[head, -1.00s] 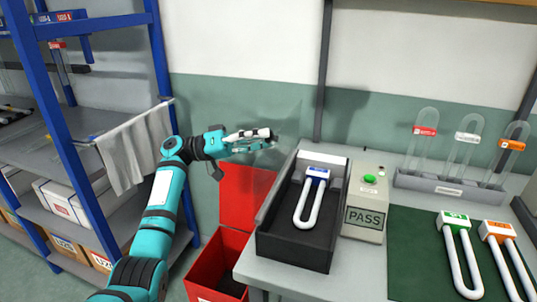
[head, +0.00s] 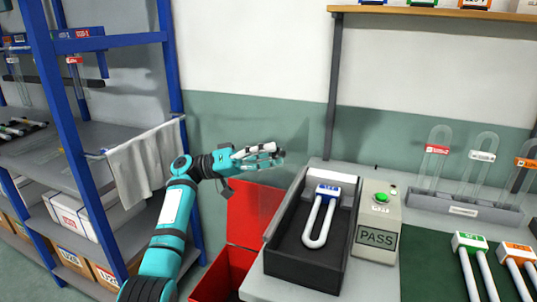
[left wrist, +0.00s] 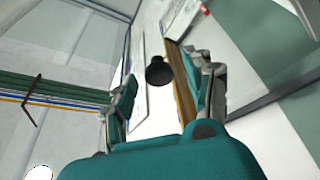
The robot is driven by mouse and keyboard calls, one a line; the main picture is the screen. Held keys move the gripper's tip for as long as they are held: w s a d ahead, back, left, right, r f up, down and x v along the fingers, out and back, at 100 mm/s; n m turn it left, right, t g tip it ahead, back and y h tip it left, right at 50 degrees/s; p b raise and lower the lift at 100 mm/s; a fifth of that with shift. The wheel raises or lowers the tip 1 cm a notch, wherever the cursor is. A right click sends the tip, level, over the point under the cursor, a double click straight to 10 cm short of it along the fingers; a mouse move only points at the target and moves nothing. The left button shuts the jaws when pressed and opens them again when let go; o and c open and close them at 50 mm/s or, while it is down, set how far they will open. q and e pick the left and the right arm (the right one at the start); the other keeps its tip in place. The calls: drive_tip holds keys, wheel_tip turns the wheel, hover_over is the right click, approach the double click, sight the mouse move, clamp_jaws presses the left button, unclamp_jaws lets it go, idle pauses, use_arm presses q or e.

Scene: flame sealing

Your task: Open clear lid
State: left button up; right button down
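The clear lid (head: 287,172) is faint and see-through in the head view. It appears to stand raised along the left side of the black test box (head: 307,265), tilted away from the opening. A white U-shaped tube with a blue label (head: 318,222) lies in the box, uncovered. My left gripper (head: 268,155) is at the raised lid, left of and above the box. Its fingers stand apart in the left wrist view (left wrist: 162,100), with nothing clearly between them. Whether they touch the lid cannot be told. My right gripper is not in view.
A grey control unit with a green button and PASS display (head: 377,225) stands right of the box. A tube rack (head: 465,208) and green mat (head: 430,270) are further right. A red bin (head: 222,275) stands left of the table, beside a blue-framed shelf (head: 170,90).

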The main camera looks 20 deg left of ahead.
use_arm(q)
drive_tip(key=shift+a, duration=0.1)
drive_tip(key=v, duration=1.2)
